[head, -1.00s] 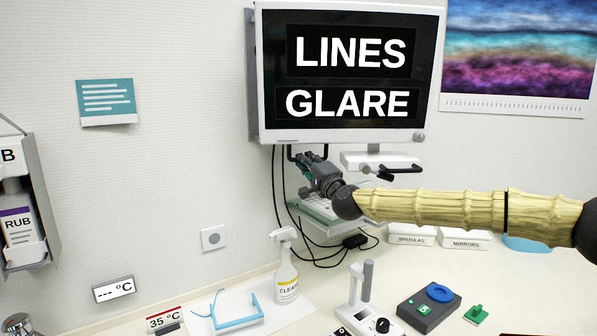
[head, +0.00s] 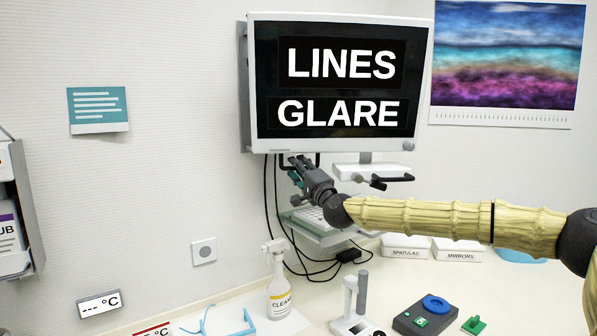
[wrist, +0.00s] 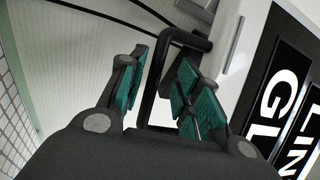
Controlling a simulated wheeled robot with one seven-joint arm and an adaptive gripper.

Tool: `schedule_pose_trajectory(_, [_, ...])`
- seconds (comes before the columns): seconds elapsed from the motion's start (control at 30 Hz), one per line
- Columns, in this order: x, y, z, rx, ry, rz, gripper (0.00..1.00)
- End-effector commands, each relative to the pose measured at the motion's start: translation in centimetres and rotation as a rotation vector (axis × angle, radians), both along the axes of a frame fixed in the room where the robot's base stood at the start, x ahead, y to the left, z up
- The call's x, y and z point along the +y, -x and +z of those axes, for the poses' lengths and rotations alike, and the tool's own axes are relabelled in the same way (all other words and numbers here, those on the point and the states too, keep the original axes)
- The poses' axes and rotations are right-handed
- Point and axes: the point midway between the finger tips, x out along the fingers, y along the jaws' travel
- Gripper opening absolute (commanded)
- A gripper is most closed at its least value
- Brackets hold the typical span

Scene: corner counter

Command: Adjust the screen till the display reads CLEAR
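The screen (head: 416,60) hangs on the wall in a white frame and reads LINES over GLARE in white on black. A black U-shaped handle (head: 318,159) sits under its lower left edge. My gripper (head: 296,168) is just below that edge, at the handle. In the wrist view, the black handle (wrist: 152,85) stands between the teal-padded fingers of my gripper (wrist: 160,82). The fingers are apart, with a gap visible on the left side of the bar. Contact on the right side is unclear. The screen's slanted edge (wrist: 258,60) shows at the right.
A white shelf with a black lever (head: 375,172) is under the screen. A keyboard tray (head: 330,236) and hanging cables are below my gripper. A spray bottle (head: 280,290), a grey box with a blue knob (head: 425,315) and labelled bins (head: 405,246) stand on the counter.

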Motion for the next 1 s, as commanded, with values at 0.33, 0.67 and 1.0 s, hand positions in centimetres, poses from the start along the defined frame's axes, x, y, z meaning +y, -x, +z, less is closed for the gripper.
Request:
schedule_pose_trajectory(0.33, [-0.3, 0.5, -0.4, 0.003, 0.001, 0.001, 0.33])
schedule_pose_trajectory(0.67, [-2.4, 5.1, -1.9, 0.003, 0.001, 0.001, 0.33])
schedule_pose_trajectory(1.0, [-4.4, 9.5, -3.3, 0.001, 0.000, 0.000, 0.33])
